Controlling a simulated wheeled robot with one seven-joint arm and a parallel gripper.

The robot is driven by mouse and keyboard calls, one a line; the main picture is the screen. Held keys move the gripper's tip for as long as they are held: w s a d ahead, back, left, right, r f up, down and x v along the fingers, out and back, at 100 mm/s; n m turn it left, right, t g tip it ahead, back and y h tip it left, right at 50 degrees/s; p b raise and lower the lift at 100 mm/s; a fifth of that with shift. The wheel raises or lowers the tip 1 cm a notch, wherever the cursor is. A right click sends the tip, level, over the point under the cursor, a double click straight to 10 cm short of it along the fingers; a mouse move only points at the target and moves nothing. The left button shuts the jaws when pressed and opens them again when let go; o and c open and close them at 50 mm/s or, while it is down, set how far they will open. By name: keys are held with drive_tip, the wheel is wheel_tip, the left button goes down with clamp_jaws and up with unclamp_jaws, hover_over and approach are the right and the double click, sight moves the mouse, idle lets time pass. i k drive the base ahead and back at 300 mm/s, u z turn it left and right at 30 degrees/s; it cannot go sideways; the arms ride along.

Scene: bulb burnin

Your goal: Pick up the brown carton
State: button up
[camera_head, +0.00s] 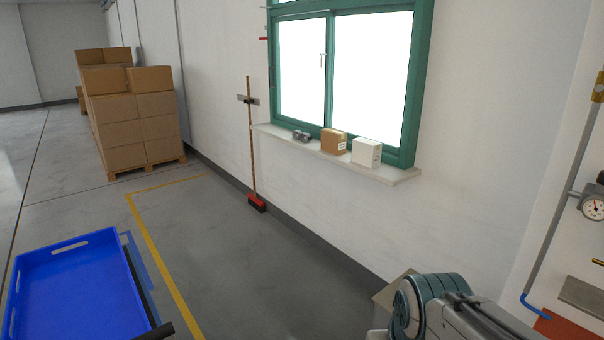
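A small brown carton (334,141) stands upright on the window sill (375,169), with a pale label low on its front. A white carton (366,152) stands to its right, and a small dark object (301,136), perhaps a pair of goggles, lies to its left. Part of my arm shows at the bottom right, below and well apart from the sill. My gripper's fingers are not in view.
A blue tray (78,245) is at the lower left. A broom (252,150) leans against the wall left of the window. Large stacked boxes (125,121) stand on a pallet at the back left. A pressure gauge (593,207) is at the right edge. Floor below the sill looks clear.

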sight(333, 141)
drive_tip(key=u, duration=0.15)
drive_tip(key=i, duration=3.85)
drive_tip(key=z, duration=0.15)
